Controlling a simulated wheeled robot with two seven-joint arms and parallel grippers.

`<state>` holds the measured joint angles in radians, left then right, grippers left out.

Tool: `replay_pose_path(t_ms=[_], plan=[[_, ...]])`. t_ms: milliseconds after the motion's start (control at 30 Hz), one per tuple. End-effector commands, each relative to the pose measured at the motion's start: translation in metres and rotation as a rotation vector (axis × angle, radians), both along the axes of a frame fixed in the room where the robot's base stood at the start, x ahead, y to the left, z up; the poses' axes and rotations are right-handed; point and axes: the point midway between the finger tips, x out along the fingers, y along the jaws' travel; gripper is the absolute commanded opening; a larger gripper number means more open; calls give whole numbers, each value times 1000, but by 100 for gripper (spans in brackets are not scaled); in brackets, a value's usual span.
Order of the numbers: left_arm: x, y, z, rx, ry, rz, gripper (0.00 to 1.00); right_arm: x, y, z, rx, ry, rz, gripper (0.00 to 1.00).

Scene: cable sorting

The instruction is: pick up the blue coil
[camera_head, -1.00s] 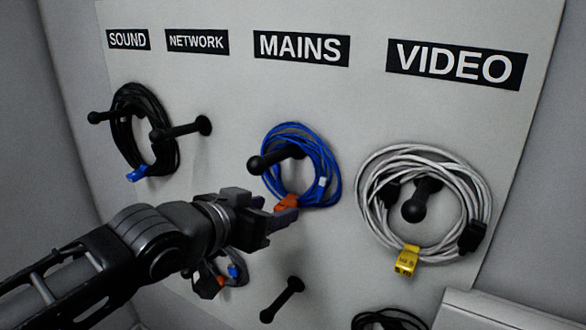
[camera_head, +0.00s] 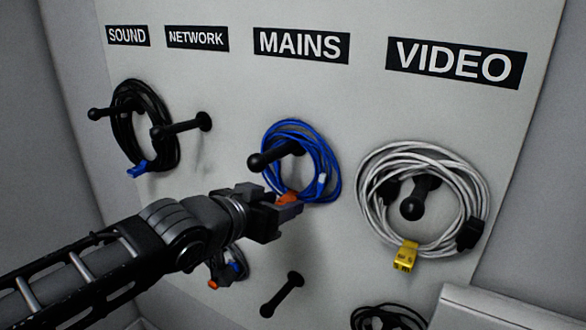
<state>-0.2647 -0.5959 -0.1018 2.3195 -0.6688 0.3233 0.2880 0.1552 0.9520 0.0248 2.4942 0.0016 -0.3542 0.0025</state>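The blue coil (camera_head: 327,158) hangs on a black peg (camera_head: 268,158) under the MAINS sign (camera_head: 301,46). An orange tag or plug (camera_head: 288,197) and a small pale piece (camera_head: 321,181) show at its lower part. My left gripper (camera_head: 291,211) is at the coil's lower edge, its fingers just below and in front of the orange piece. The fingers overlap in this view, so their gap and any contact with the coil cannot be told. My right gripper is not in view.
A black coil (camera_head: 168,112) hangs at the left, with an empty peg (camera_head: 182,127) near it. A white coil (camera_head: 371,210) with a yellow tag (camera_head: 405,257) hangs at the right. A lower peg (camera_head: 282,295) is bare. A smaller coil (camera_head: 236,266) is partly behind my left arm.

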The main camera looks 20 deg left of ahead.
Motion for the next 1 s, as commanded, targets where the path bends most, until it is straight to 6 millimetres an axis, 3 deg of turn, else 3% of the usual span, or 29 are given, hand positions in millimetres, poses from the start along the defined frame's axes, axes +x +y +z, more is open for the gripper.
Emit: replay_pose_path(t_ms=[500, 1000], plan=[[0, 0, 0, 0, 0, 0, 0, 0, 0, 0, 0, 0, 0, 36], [-1, 0, 2, 0, -2, 0, 0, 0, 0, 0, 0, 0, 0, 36]])
